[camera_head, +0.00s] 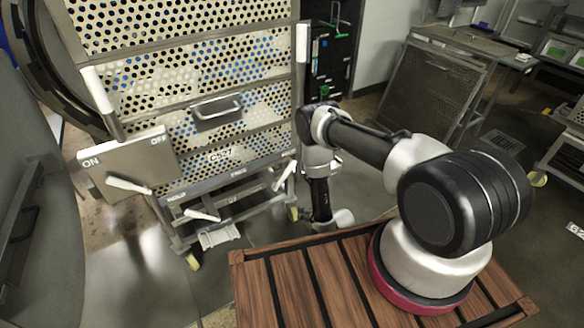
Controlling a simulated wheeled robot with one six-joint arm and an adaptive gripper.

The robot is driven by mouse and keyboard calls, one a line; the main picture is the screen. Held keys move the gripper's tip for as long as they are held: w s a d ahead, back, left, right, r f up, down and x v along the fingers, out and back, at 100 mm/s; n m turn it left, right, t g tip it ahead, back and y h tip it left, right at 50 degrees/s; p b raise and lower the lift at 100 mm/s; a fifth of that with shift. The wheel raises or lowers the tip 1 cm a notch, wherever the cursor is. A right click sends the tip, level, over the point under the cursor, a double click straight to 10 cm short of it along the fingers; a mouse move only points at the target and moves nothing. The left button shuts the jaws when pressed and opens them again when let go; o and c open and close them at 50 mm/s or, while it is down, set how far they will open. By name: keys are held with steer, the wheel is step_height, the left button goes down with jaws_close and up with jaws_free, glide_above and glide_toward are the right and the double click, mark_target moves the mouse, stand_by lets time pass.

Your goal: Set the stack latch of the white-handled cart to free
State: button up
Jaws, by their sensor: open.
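The white-handled cart stands at the left of centre, with a perforated tray stack (205,60) and white upright handles (98,91). A bar low on its front carries small labels that seem to read HOLD at left and FREE at right. A white lever (203,215) lies below the HOLD end, nearly level. Another white lever (286,175) stands tilted at the cart's right end. I cannot tell for certain which lever is the stack latch. My arm reaches out and bends down right of the cart; my gripper cannot be made out at its end.
A grey box marked ON and OFF (128,165) with a white lever stands left of the cart. A pale pedal (219,236) is under the cart. The wooden slatted deck (290,285) is in front. A mesh-sided table (430,90) stands at the right. Floor before the cart is clear.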

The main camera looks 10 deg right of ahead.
steer(key=w+a+r+m+t+y, duration=0.1)
steer(key=w+r+t, duration=0.4)
steer(key=w+r, duration=0.3)
steer(key=m+t+y, duration=0.1)
steer(key=t, duration=0.2)
glide_toward(292, 168)
steer(key=w, duration=0.3)
steer(key=x, duration=0.3)
steer(key=a+x, duration=0.1)
steer(key=x, duration=0.2)
steer(key=shift+w, duration=0.1)
steer(key=shift+x, duration=0.8)
jaws_close()
